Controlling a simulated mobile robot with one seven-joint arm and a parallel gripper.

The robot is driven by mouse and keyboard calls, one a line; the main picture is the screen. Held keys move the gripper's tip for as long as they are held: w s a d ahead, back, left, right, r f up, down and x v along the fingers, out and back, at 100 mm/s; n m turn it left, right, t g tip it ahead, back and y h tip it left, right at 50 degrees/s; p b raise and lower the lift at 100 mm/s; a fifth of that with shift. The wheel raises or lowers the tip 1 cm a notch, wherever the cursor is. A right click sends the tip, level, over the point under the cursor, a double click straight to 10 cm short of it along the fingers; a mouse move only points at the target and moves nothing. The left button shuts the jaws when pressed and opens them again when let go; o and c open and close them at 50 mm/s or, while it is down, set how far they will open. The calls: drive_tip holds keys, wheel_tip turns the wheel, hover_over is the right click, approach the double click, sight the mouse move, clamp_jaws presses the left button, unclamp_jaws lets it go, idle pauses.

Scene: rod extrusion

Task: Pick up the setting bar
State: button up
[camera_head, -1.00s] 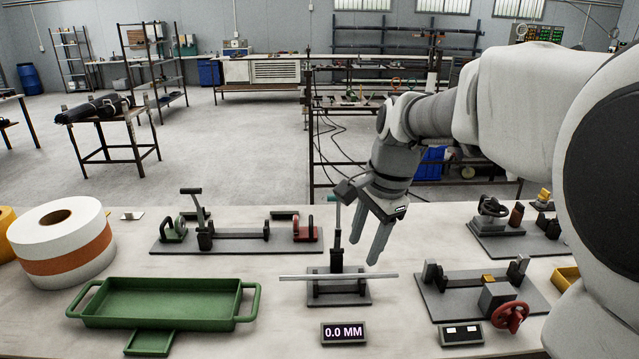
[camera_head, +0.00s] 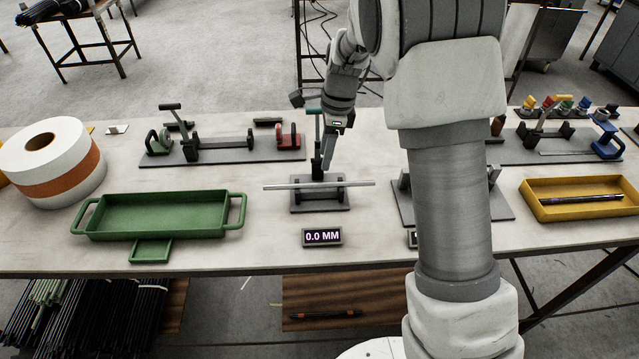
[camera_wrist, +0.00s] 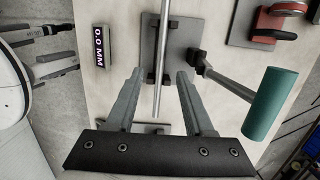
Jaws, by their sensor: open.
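The setting bar (camera_head: 320,185), a thin silver rod, lies level across the supports of a small dark stand (camera_head: 320,203) in the middle of the table. My gripper (camera_head: 328,162) points down above the stand, beside its teal-topped lever. In the wrist view the open fingers (camera_wrist: 160,78) appear on either side of the bar (camera_wrist: 164,25); the gripper holds nothing. How far the fingertips are above the bar is hard to tell. The teal lever handle (camera_wrist: 271,104) stands close to the right finger in that view.
A display (camera_head: 322,237) reading 0.0 MM sits in front of the stand. A green tray (camera_head: 232,214) lies left, with a white and orange roll (camera_head: 75,180) beyond it. A yellow tray (camera_head: 540,206) holding a dark rod lies right. Behind left is another fixture (camera_head: 222,149).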

sight(320, 184)
drive_tip(key=f, duration=0.5)
drive_tip(key=a+f+p, duration=0.1)
drive_tip(key=f, duration=0.2)
drive_tip(key=shift+f, duration=0.35)
drive_tip(key=shift+w, duration=0.1)
drive_tip(key=shift+c, duration=0.3)
clamp_jaws()
